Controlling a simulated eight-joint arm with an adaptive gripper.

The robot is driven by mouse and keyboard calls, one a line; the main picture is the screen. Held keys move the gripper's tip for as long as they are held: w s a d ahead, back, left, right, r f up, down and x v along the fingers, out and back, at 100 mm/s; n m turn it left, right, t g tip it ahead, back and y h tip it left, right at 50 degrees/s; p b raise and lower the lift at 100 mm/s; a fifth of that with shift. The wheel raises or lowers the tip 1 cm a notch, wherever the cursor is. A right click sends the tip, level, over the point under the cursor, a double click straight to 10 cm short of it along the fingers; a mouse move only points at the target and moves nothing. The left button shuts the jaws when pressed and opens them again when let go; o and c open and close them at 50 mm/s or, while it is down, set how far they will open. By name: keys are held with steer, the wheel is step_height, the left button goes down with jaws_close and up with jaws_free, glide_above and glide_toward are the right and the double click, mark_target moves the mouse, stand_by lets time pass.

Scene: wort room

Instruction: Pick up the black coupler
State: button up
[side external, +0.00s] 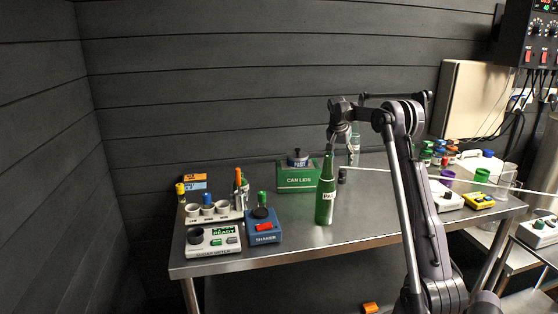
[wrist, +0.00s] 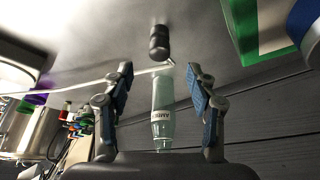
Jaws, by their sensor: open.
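The black coupler (side external: 342,175) stands on the steel table just right of the green bottle (side external: 326,195) in the side external view. It also shows near the top middle of the wrist view (wrist: 159,42), ahead of and centred between my fingers, apart from them.
A thin white rod or tube (side external: 400,174) runs right from near the coupler. A green CAN LIDS box (side external: 298,181) stands left of it. A blue shaker (side external: 263,228) and a white meter (side external: 212,242) sit at the left. Coloured caps (side external: 438,152) are at the right. The front middle table is clear.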

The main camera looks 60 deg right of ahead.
mark_target(342, 170)
steer(key=shift+x, duration=4.7)
steer(key=shift+d, duration=0.1)
steer(key=shift+r, duration=0.1)
jaws_close()
